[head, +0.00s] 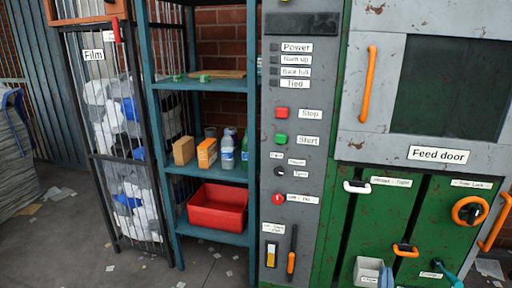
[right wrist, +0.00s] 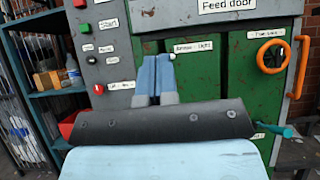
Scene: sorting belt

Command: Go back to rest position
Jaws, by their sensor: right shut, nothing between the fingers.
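My right gripper (right wrist: 156,78) shows in the right wrist view. Its two blue fingers are together, with nothing between them. It points at the green lower front of the machine, and I see no contact with it. In the head view, a small light grey shape (head: 368,270) shows at the bottom edge; I cannot tell whether it is part of my right arm. My left gripper is in neither view.
The machine's feed door (head: 437,155) and orange handle (head: 367,85) are at the right. A blue shelf holds cardboard boxes, bottles (head: 227,152) and a red bin (head: 217,207). A film cage (head: 115,130) stands left. Scraps litter the floor.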

